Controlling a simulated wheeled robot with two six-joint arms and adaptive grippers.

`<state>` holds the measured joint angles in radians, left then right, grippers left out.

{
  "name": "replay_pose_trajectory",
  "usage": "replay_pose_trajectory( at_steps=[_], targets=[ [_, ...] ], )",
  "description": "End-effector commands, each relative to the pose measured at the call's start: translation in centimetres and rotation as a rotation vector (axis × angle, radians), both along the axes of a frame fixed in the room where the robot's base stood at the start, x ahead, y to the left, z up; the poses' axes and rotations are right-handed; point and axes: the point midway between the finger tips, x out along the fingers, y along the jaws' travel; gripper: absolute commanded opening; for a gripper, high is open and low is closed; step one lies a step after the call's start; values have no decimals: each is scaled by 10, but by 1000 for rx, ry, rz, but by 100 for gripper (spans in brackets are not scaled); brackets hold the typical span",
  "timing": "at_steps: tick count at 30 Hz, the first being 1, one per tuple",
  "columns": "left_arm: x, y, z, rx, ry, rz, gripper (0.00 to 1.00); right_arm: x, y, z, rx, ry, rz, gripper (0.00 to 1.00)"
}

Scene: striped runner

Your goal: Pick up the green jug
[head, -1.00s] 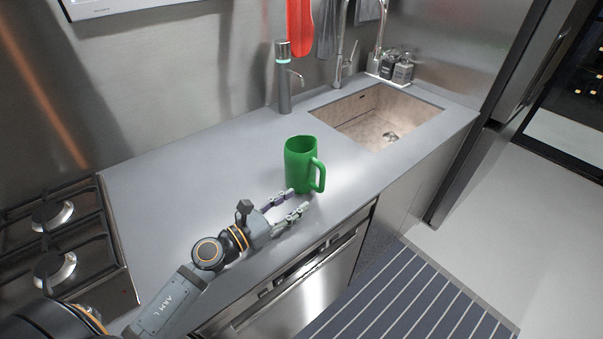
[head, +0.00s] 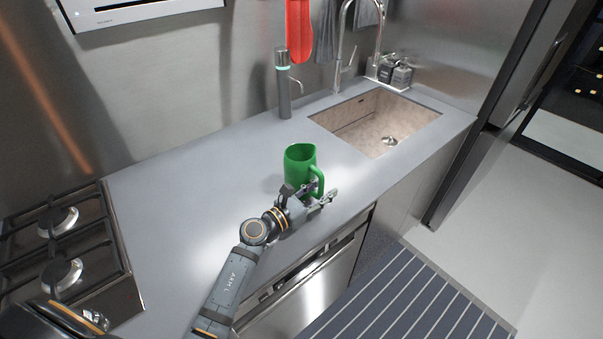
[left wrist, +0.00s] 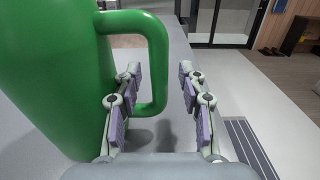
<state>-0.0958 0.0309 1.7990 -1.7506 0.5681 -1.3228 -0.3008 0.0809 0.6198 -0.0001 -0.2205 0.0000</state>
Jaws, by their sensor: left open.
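The green jug (head: 297,170) stands upright on the grey counter, its handle facing right and toward the counter's front edge. My left gripper (head: 322,193) is open at the handle, low beside the jug, and hides part of the jug's lower side. In the left wrist view the jug (left wrist: 55,75) fills the left side. The handle's outer bar (left wrist: 156,65) appears between the two open fingers (left wrist: 158,72), with the left finger seen across the handle's opening. I cannot tell whether the fingers touch it. My right gripper is not in view.
The counter (head: 190,190) is clear left of the jug. A gas hob (head: 65,250) lies at the left, a sink (head: 375,120) at the back right. A dark cylindrical dispenser (head: 283,85) stands behind the jug. A striped runner (head: 410,300) lies on the floor.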

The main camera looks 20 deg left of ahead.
Motion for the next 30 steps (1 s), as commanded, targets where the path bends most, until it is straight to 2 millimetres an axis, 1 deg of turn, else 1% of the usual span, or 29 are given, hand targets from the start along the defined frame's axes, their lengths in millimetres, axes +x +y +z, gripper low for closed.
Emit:
replay_pose_trajectory(
  at_steps=[5,14,30],
  targets=[
    [0,0,0,0,0,0,41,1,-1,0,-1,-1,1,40],
    [0,0,0,0,0,0,0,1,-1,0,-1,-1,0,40],
    [0,0,0,0,0,0,0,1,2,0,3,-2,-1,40]
  ],
)
